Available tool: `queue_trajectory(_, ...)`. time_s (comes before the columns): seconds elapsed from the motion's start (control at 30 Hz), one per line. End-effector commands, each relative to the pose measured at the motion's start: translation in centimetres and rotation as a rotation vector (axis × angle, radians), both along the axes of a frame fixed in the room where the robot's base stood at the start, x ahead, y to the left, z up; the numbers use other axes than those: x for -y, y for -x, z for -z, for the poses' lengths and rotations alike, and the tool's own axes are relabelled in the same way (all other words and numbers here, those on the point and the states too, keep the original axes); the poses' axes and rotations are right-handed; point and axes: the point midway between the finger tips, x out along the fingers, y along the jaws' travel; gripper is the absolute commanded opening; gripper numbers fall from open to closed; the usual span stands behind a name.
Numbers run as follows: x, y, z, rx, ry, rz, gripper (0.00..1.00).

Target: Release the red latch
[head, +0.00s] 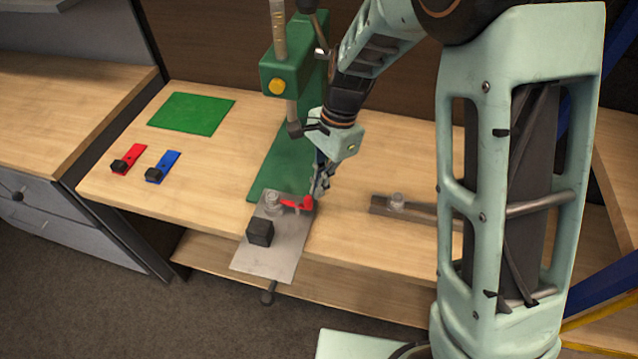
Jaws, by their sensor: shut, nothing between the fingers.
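The red latch (295,204) lies on a grey metal plate (271,265) at the front edge of the workbench. It runs sideways from a round metal post (272,202) to its thicker right end. My gripper (318,193) is shut and empty, pointing down right beside the latch's right end. I cannot tell whether its fingers touch the latch. A black block (260,232) sits on the plate in front of the latch.
A green press (289,70) with a green base (283,165) stands behind the plate. A metal bar (432,208) lies to the right. A red piece (130,158), a blue piece (166,163) and a green mat (191,114) lie at left.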

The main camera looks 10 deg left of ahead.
Motion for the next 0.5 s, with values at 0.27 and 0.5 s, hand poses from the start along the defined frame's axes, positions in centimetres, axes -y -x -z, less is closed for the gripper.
queue_trajectory(0.27,0.12,0.25,0.01,-0.001,0.001,0.044,0.00)
queue_trajectory(0.5,0.20,0.51,-0.01,-0.001,0.001,0.092,0.00)
